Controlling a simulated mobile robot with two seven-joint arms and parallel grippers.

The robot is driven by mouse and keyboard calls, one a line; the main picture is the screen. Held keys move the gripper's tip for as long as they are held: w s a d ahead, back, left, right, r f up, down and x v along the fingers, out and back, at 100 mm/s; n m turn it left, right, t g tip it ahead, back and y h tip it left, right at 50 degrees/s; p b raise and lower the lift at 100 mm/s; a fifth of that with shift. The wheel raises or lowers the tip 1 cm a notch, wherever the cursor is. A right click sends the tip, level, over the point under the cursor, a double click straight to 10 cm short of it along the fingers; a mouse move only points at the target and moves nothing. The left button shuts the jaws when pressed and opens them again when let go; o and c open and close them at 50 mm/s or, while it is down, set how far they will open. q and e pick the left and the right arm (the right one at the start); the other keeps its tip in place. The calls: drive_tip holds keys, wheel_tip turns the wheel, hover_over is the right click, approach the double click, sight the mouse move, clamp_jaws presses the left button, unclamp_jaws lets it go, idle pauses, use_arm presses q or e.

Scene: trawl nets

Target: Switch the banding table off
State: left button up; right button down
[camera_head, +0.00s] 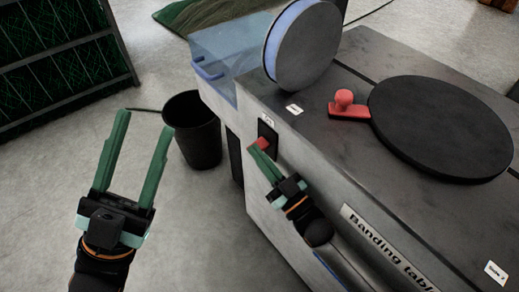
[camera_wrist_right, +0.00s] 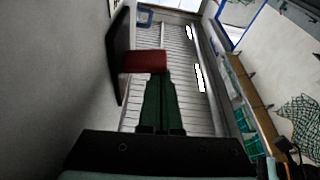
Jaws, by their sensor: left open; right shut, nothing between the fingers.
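The grey banding table (camera_head: 300,95) stands at the right in the head view, its name on a front label. A red switch (camera_head: 262,142) on a dark plate sits on its front face near the left corner. In the right wrist view the red switch (camera_wrist_right: 146,61) stands out from its dark plate (camera_wrist_right: 121,55). My right gripper (camera_head: 256,152) is shut and empty, with its fingertips at the switch, touching or very close; I cannot tell which. My left gripper (camera_head: 124,125) is open and empty, above the floor at the left.
A round dark plate with a red handle (camera_head: 350,112) lies on the table top; an upright grey disc (camera_head: 305,45) stands behind. A dark bin (camera_head: 194,135) stands on the floor left of the table. A dark crate with green netting (camera_head: 60,60) is at far left.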

use_arm(q)
drive_tip(key=w+f+n+y, duration=0.2)
drive_tip(key=w+f+n+y+p, duration=0.1)
drive_tip(key=y, duration=0.1)
drive_tip(key=shift+w+a+f, duration=0.1)
drive_tip(key=shift+a+f, duration=0.15)
drive_tip(key=shift+a, duration=0.05)
use_arm(e)
drive_tip(key=v, duration=0.7)
drive_tip(key=shift+s+d, duration=0.15)
use_arm(q)
drive_tip(key=shift+r, duration=0.1)
use_arm(e)
drive_tip(key=shift+f, duration=0.15)
